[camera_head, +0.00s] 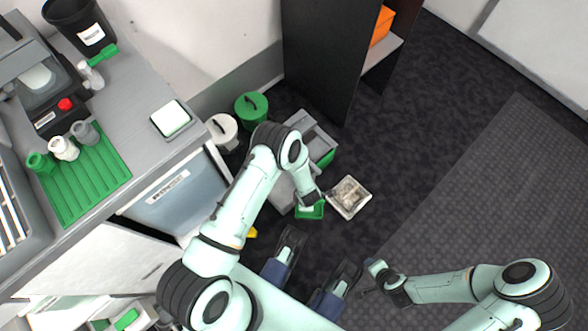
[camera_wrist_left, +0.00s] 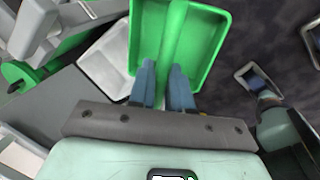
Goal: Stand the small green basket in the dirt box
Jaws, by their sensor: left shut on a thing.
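The small green basket (camera_head: 310,212) is in my left gripper (camera_head: 311,200), low over the dark floor in the head view. In the left wrist view, the basket (camera_wrist_left: 205,40) hangs beyond the fingers of my left gripper (camera_wrist_left: 167,85), which are shut on it near its middle. The dirt box (camera_head: 349,197), a pale square tray with greyish contents, lies on the floor just right of the basket. The basket is beside the box, not inside it. My right gripper (camera_head: 368,280) is low in the head view, away from both; its fingers are too small to judge.
A grey crate (camera_head: 318,133) stands behind my left forearm. A green-lidded bucket (camera_head: 251,108) and a white-lidded bucket (camera_head: 222,130) stand beside it, near the counter (camera_head: 150,85). A dark cabinet (camera_head: 325,55) stands behind. Floor right of the box is clear.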

